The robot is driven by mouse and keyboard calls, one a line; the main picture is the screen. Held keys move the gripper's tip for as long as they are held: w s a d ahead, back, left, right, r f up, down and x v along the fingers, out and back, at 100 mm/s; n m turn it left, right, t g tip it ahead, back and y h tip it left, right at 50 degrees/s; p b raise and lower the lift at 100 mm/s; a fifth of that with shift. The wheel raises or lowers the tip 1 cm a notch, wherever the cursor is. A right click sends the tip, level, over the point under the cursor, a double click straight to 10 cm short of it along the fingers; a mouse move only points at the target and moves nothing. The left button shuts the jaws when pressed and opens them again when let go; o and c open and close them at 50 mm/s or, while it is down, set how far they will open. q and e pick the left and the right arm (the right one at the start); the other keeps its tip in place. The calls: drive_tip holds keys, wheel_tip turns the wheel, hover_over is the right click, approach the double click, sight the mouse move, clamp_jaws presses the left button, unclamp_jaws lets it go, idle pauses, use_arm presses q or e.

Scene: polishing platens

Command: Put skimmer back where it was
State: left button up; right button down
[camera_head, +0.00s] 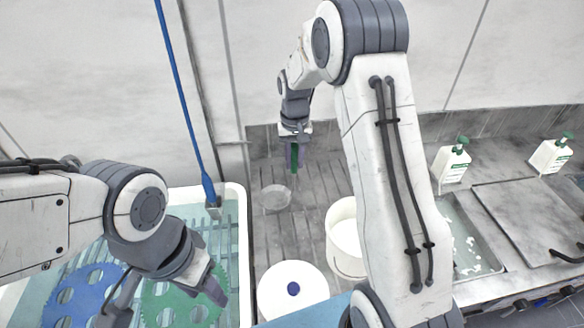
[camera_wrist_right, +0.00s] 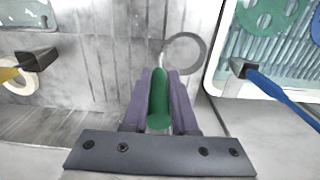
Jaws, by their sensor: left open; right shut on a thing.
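The skimmer has a green handle (camera_head: 294,158) and a round, pale head (camera_head: 275,197). My right gripper (camera_head: 294,145) is shut on the green handle near the back wall and holds the skimmer over the grey slatted counter. In the right wrist view the handle (camera_wrist_right: 158,95) stands between the two fingers, and the ring-shaped head (camera_wrist_right: 186,53) lies beyond it. I cannot tell whether the head touches the counter. My left gripper (camera_head: 165,290) is open and empty over the bath at the lower left.
The bath (camera_head: 240,230) holds a blue disc (camera_head: 80,295) and a green disc (camera_head: 180,300). A blue rod (camera_head: 180,90) stands in a grey clip at its rim. A white lidded pot (camera_head: 300,275) and a white bucket (camera_head: 340,215) stand nearby. Pump bottles (camera_head: 452,163) stand right.

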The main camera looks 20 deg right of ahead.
drive_tip(key=f, duration=0.1)
drive_tip(key=f+p, duration=0.1)
drive_tip(key=f, duration=0.2)
drive_tip(key=shift+w+a+f+p, duration=0.1)
drive_tip(key=shift+a+f+p, duration=0.1)
drive_tip(key=shift+a+p, duration=0.15)
drive_tip(key=shift+f, duration=0.15)
drive_tip(key=c, duration=0.7)
unclamp_jaws()
drive_tip(key=shift+o, duration=0.2)
